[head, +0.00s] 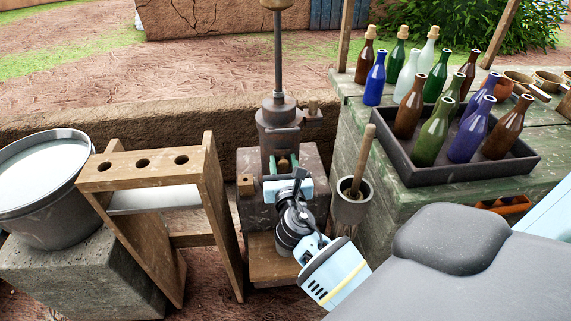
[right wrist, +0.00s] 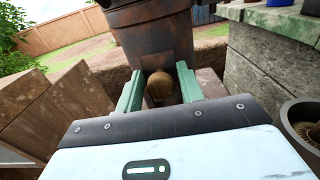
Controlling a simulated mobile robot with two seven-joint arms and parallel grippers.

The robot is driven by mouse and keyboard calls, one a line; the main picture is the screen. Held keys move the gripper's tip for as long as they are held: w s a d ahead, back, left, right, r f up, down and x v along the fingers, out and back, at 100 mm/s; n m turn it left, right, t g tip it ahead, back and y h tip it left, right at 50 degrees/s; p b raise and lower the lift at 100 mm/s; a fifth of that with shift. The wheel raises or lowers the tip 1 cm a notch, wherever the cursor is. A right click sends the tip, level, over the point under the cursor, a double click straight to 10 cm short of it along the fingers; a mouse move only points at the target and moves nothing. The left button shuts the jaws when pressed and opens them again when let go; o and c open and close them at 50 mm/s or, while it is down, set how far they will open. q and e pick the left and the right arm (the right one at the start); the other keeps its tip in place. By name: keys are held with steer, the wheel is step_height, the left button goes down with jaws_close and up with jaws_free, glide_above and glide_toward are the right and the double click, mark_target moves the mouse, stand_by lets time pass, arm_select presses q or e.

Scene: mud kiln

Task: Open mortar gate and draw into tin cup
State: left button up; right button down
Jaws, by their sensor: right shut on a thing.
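The mortar dispenser (head: 278,122) is a dark metal cylinder on a dark block, with a rod rising from its top. It also shows at the top of the right wrist view (right wrist: 155,40). A brown rounded knob (right wrist: 160,89), which looks like the gate's handle, sits low on its front. My right gripper (head: 284,178) is shut on this knob, a pale green finger on each side. I cannot tell if the gate is open. I cannot make out a tin cup for certain; my right wrist hides much of the space below the dispenser. My left gripper is out of view.
A wooden rack (head: 131,163) with holes and a metal bucket (head: 45,205) of pale liquid stand left. A holder with a wooden-handled tool (head: 352,208) stands close right. A green table (head: 395,202) bears a tray (head: 425,178) of bottles. A low mud wall (head: 130,123) runs behind.

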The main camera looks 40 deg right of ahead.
steer(key=shift+r, duration=0.45)
steer(key=c, duration=1.2)
jaws_free()
steer(key=shift+s+a+f, duration=0.1)
steer(key=shift+s+a, duration=0.1)
steer(key=shift+s, duration=0.1)
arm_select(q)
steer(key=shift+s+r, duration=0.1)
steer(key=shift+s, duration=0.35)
arm_select(e)
steer(key=shift+v, duration=3.55)
